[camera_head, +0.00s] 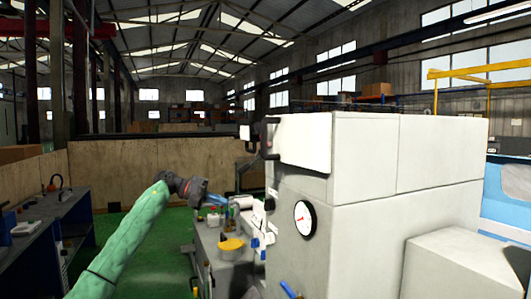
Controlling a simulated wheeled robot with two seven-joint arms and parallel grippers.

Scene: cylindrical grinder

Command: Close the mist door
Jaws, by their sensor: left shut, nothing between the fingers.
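A large pale grey machine cabinet (365,215) fills the right half of the head view. A white panel (303,142) sits at its upper left corner, with a dark handle-like bracket (269,135) at the panel's left edge. The panel may be the mist door; I cannot tell for certain, nor how far open it is. My left arm reaches in from the lower left in a green sleeve. My left gripper (216,199) is shut and empty, left of the cabinet and lower than the panel, apart from it. My right gripper is out of view.
A round gauge (304,218) is on the cabinet front. A grey bench with a yellow round part (231,245) stands below my left gripper. A dark blue workbench (45,235) is at the left. Green floor (150,262) lies open between them.

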